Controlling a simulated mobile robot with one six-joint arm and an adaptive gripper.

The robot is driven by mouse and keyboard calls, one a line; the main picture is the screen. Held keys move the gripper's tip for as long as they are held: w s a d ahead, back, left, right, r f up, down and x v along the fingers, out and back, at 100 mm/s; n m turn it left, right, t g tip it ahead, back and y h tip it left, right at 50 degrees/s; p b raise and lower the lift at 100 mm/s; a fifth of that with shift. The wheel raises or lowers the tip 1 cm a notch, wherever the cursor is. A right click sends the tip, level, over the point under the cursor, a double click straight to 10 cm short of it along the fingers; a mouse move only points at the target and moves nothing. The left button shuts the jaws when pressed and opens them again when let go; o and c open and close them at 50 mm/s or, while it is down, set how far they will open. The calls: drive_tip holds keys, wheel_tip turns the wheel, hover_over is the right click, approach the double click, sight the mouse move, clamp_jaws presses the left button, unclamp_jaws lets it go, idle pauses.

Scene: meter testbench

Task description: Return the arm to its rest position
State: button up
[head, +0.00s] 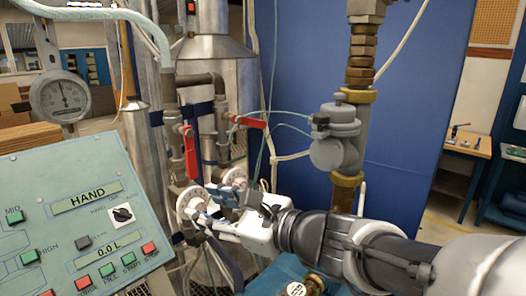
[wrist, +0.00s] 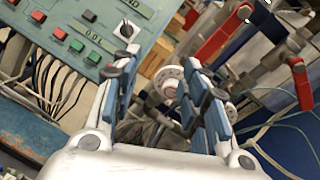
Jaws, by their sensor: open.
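My gripper (head: 208,203) is open in the head view, with its arm reaching in from the lower right. Its fingers are close to a round white knob (head: 189,200) on the pipework. In the wrist view, my gripper (wrist: 160,62) shows two spread blue-padded fingers with a gap between them. The white knob (wrist: 171,78) shows in this gap, beyond the fingers. I cannot tell whether a finger touches it. Nothing is held between the fingers.
Two red valve levers (head: 190,152) (head: 253,122) stand on the pipes just above my gripper. A green control panel (head: 70,215) is to the left, with a pressure gauge (head: 61,97) above it. A grey meter body (head: 337,138) on a brass-fitted pipe stands right of the gripper. Thin hoses hang nearby.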

drive_tip(key=s+d+f+n+g+h, duration=0.2)
drive_tip(key=s+d+f+n, duration=0.15)
drive_tip(key=s+n, duration=0.3)
drive_tip(key=s+d+f+n+g+h, duration=0.2)
drive_tip(key=s+f+n+h, duration=0.1)
drive_tip(key=s+f+n, duration=0.3)
drive_tip(key=s+d+f+n+h, duration=0.2)
drive_tip(key=s+d+n+h, duration=0.2)
drive_tip(key=d, duration=0.5)
drive_tip(key=s+d+f+n+h, duration=0.3)
drive_tip(key=s+d+n+h, duration=0.1)
drive_tip(key=d, duration=0.5)
drive_tip(key=shift+s+d+f+h, duration=0.2)
drive_tip(key=shift+s+d+h, duration=0.1)
drive_tip(key=shift+d+h, duration=0.1)
drive_tip(key=shift+c, duration=0.3)
